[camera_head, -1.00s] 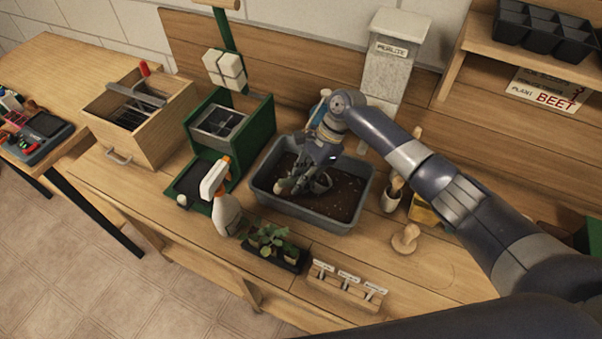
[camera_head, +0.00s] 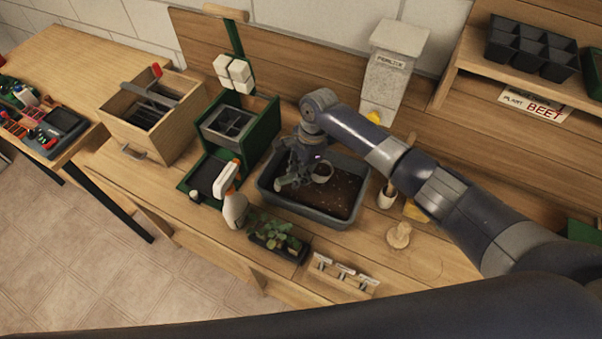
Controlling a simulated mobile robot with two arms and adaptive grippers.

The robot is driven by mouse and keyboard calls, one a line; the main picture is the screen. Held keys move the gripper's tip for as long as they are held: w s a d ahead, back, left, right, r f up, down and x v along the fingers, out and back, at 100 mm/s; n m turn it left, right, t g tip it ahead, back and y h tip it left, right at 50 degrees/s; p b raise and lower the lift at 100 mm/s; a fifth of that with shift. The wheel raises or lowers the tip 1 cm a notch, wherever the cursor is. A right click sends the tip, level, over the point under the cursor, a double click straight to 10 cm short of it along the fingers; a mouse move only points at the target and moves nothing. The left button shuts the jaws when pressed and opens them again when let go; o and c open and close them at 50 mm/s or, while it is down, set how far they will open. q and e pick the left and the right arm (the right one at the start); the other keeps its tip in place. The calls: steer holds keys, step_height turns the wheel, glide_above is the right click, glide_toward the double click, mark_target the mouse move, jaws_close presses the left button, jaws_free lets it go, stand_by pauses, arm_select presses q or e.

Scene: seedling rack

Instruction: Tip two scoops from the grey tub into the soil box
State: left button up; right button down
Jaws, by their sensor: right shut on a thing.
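The grey tub (camera_head: 345,222) stands mid-bench with dark, speckled soil in it. My right gripper (camera_head: 303,178) is low inside the left half of the tub, shut on a small grey scoop (camera_head: 322,172) with a round rim. Whether the scoop holds soil is too small to tell. Left of the tub is a green stand (camera_head: 262,132) with a grey divided box (camera_head: 228,125) in it, which may be the soil box; its cells look empty. My left gripper is not in view.
A seedling tray (camera_head: 279,242) and a label holder (camera_head: 343,276) sit in front. The perlite dispenser (camera_head: 392,75) is behind. A wooden drawer box (camera_head: 165,130) is at left. A wooden knob (camera_head: 399,235) stands right.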

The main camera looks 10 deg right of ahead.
steer(key=shift+s+a+r+t+h, duration=0.15)
steer(key=shift+a+r+h, duration=0.2)
steer(key=shift+r, duration=0.8)
steer(key=shift+s+a+r+t+h, duration=0.1)
steer(key=shift+a+r+h, duration=0.25)
steer(key=shift+r, duration=0.85)
steer(key=shift+s+a+r+t+h, duration=0.15)
steer(key=shift+r+h, duration=0.25)
steer(key=shift+r, duration=0.75)
steer(key=shift+w, duration=0.1)
